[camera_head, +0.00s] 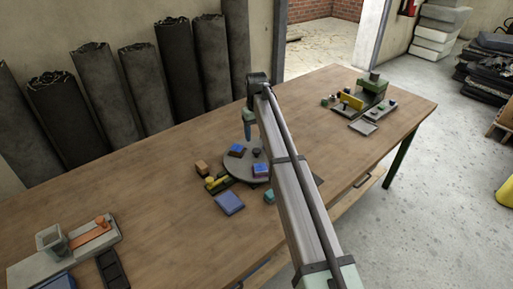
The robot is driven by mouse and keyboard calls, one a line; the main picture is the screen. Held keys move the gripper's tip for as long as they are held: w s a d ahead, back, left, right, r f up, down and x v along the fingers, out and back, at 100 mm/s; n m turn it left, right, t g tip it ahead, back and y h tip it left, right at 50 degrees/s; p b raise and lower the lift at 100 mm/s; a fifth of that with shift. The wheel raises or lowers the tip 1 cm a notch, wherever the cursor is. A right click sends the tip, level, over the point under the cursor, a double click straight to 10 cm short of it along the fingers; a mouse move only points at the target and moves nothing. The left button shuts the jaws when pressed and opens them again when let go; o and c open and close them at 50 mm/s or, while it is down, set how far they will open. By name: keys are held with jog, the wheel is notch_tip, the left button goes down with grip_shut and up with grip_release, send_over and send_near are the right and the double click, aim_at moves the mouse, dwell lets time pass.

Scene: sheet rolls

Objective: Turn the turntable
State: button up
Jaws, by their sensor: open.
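The turntable (234,172) is a round grey disc on the wooden table, near the middle of the view. A blue block (236,150) sits on its far left part, and a blue and red block (261,170) sits on its right part. A small dark knob (256,152) stands on it between them. My gripper (247,136) points down just above the far edge of the disc, open, with nothing seen in it. I cannot tell whether it touches the disc. My arm hides the disc's right edge.
Beside the turntable lie an orange-brown block (202,168), a yellow piece (218,184), a blue pad (229,203) and a teal block (269,196). A grey fixture with an orange lever (90,231) stands front left. A green press (372,87) stands far right. Dark rolls (178,70) lean behind.

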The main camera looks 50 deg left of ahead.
aim_at(256, 150)
notch_tip(256, 150, down, 7)
jog(key=shift+f, duration=0.2)
dwell(0.4)
grip_shut()
dwell(0.4)
